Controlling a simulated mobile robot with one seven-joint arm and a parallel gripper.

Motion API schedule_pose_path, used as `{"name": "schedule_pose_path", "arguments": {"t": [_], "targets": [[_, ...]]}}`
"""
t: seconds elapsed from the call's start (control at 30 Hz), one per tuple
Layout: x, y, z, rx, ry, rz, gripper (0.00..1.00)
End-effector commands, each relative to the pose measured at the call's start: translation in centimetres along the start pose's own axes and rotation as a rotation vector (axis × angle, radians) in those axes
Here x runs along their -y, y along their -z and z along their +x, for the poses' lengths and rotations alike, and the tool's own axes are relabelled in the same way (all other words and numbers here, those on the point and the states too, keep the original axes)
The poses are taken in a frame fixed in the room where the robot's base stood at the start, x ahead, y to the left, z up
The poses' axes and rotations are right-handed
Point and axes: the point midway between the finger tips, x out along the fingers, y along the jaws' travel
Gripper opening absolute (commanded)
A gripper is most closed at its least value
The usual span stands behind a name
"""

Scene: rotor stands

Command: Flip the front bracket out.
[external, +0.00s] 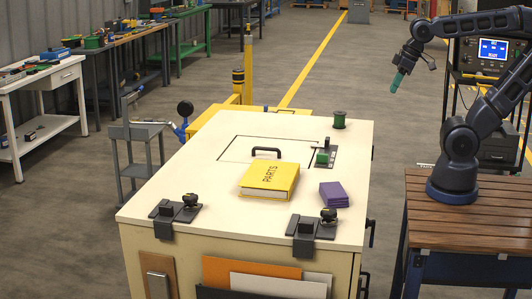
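My gripper (398,80) is at the upper right, in the air, pointing down and left. Its tip is teal, and I cannot tell whether that is fingers or a held piece. It is well apart from the white-topped chest (210,178). Two black bracket-like fittings with round knobs sit on the chest's near edge, one on the left (166,210) and one on the right (305,227). Each hangs a little over the edge. More dark fittings (371,233) are on the right side. I cannot tell which one is the front bracket.
Panels (250,271) lean at the front. My arm stands at a wooden bench (475,235). A control panel (492,50) is behind it.

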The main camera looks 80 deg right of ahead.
Motion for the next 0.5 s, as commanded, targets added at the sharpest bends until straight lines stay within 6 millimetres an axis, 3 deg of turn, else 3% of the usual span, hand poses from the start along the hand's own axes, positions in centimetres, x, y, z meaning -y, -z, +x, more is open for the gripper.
{"name": "schedule_pose_path", "arguments": {"t": [0.1,0.5], "targets": [[1.4,1.1,0.7,0.021,0.045,0.049,0.00],[8.8,5.9,4.0,0.154,0.239,0.337,0.00]]}}
